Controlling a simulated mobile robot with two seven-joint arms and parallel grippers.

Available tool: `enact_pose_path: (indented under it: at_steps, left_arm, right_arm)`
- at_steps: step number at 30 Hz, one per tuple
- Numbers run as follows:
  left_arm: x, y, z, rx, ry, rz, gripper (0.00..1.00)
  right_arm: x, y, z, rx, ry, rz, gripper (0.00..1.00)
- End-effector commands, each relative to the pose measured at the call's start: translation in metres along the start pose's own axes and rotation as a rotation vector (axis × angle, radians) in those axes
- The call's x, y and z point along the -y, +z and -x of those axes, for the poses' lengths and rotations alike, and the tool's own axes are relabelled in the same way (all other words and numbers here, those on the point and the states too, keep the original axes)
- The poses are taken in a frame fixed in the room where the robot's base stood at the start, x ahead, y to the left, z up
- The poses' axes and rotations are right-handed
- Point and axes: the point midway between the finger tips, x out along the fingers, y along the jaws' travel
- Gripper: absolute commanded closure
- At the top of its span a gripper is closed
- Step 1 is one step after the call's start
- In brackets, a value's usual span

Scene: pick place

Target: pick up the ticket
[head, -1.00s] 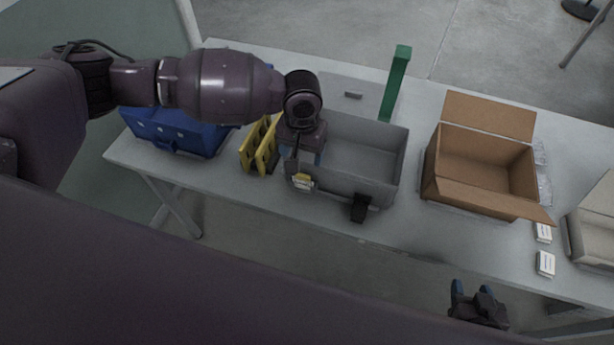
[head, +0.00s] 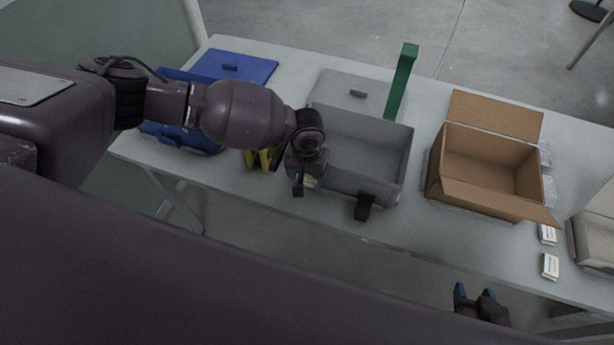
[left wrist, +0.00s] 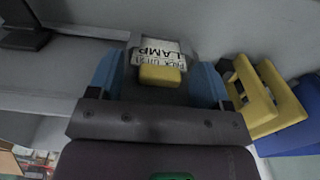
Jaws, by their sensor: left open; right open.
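The ticket is a white card (left wrist: 161,52) with black lettering that includes "LAMP", with a yellow block or clip (left wrist: 160,76) at its near edge. In the head view the ticket (head: 311,182) is mostly hidden by my left gripper (head: 304,178), at the front left of the grey bin (head: 392,192). In the left wrist view my left gripper (left wrist: 159,82) is open, its blue fingers on either side of the ticket and yellow piece. I cannot tell whether they touch. My right gripper (head: 475,293) is open and empty, low at the table's front side.
Yellow holders (head: 262,158) and a blue bin (head: 190,138) stand left of the grey bin. A black clip (head: 365,206) sits on its front. A green post (head: 402,80) rises behind. An open cardboard box (head: 487,165) and small white boxes (head: 550,266) are at right.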

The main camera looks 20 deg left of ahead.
Motion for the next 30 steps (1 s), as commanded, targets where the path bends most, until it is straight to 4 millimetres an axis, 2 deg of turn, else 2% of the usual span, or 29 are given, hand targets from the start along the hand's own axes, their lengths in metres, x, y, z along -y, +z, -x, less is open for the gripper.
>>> enact_pose_path:
  at_steps: [9, 16, 26, 30]
  left_arm:
    - [0.000, 0.000, -0.006, -0.001, 0.001, 0.001, 0.28]
    - [0.000, 0.000, -0.006, -0.001, 0.000, 0.001, 0.61]
    - [0.000, 0.000, -0.004, -0.001, 0.000, 0.001, 0.62]
    - [0.000, 0.000, 0.005, -0.001, 0.001, 0.000, 0.62]
  right_arm:
    - [0.000, -0.005, -0.003, -0.010, -0.001, 0.001, 0.49]
    - [0.000, -0.005, -0.003, -0.011, -0.001, 0.001, 0.49]
    - [0.000, -0.002, -0.001, -0.004, 0.000, -0.001, 0.49]
    - [0.000, 0.001, 0.001, 0.003, 0.001, -0.002, 0.49]
